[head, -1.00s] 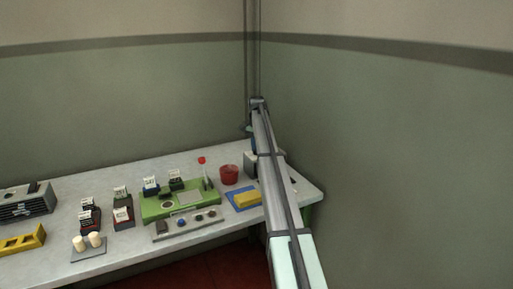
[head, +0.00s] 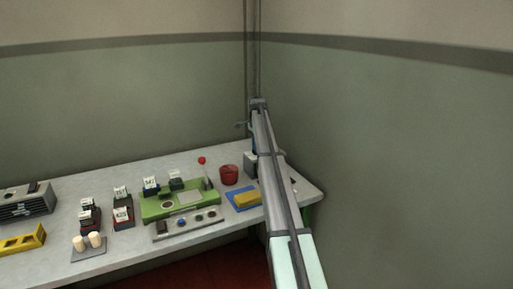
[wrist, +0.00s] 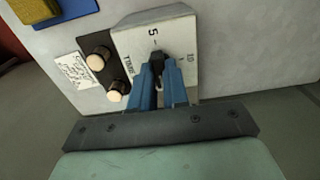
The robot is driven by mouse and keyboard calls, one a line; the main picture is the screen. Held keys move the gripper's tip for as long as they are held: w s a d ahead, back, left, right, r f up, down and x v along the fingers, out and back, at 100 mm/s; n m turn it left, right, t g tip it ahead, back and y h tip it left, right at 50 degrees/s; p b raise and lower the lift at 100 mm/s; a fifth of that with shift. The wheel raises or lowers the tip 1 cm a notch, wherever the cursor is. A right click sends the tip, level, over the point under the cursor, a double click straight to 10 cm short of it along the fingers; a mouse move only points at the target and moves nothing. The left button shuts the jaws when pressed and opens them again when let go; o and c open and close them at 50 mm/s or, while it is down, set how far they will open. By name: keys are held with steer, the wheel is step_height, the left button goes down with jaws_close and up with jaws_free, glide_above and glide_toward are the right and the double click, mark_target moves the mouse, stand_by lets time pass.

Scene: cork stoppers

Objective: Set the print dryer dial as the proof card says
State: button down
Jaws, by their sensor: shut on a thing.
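The print dryer is a pale grey box (wrist: 184,38) in the wrist view, marked TIME, 5 and 10 on its face. A small black dial (wrist: 157,57) stands on that face. My gripper (wrist: 161,70) has its blue fingers shut on the dial, which partly hides it and the scale around it. A small white card with handwriting (wrist: 98,73) lies left of the dryer; its words are too small to read. In the head view the dryer (head: 249,164) is mostly hidden behind my arm.
Two pale round-topped pegs (wrist: 99,60) sit in a dark plate against the dryer's left side. A yellow block on a blue mat (head: 236,204), a red pot (head: 229,174) and a green press (head: 160,208) stand left of my arm. A wall is close on the right.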

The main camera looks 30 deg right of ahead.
steer(key=c, duration=1.1)
jaws_free()
step_height(320, 180, up, 14)
steer(key=shift+f, duration=0.1)
